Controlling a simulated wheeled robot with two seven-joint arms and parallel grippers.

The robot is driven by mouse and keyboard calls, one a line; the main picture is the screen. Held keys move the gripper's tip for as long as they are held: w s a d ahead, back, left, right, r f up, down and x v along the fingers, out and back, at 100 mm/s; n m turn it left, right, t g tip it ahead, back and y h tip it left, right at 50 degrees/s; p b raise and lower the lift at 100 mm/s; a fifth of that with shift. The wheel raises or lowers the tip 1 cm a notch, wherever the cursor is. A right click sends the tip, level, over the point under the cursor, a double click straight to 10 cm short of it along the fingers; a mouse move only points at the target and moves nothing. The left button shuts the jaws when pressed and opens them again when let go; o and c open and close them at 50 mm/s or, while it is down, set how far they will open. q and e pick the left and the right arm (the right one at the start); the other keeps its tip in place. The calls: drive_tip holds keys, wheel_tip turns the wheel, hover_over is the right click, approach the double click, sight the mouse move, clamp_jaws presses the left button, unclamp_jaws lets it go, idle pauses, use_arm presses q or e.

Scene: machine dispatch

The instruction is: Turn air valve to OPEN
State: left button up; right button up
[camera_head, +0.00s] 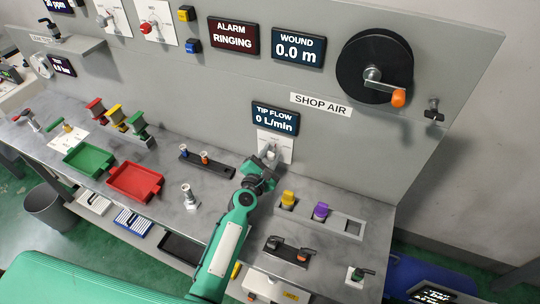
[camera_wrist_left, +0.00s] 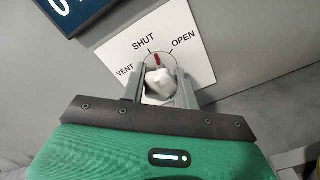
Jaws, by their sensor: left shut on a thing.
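The air valve has a pale handle (camera_wrist_left: 158,84) on a white plate (camera_wrist_left: 203,62) marked VENT, SHUT and OPEN. Its red pointer (camera_wrist_left: 156,58) points up at about the SHUT mark. OPEN is to the right and VENT to the left. In the head view the valve plate (camera_head: 283,147) is on the grey wall panel below the TIP FLOW display (camera_head: 275,118), which reads 0 L/min. My left gripper (camera_head: 265,166) is at the valve. In the wrist view its fingers (camera_wrist_left: 160,80) are on both sides of the handle, shut on it. My right gripper is not in view.
The SHOP AIR label (camera_head: 320,104) and a black reel (camera_head: 374,66) with an orange knob are on the panel. Below the valve, the bench holds a grey tray (camera_head: 353,227) with yellow and purple pieces, a red tray (camera_head: 135,181) and a green tray (camera_head: 89,158).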

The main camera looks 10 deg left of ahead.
use_arm(q)
drive_tip(key=m, duration=0.6)
drive_tip(key=shift+m, duration=1.6)
drive_tip(key=o, duration=1)
drive_tip(key=shift+c, duration=0.2)
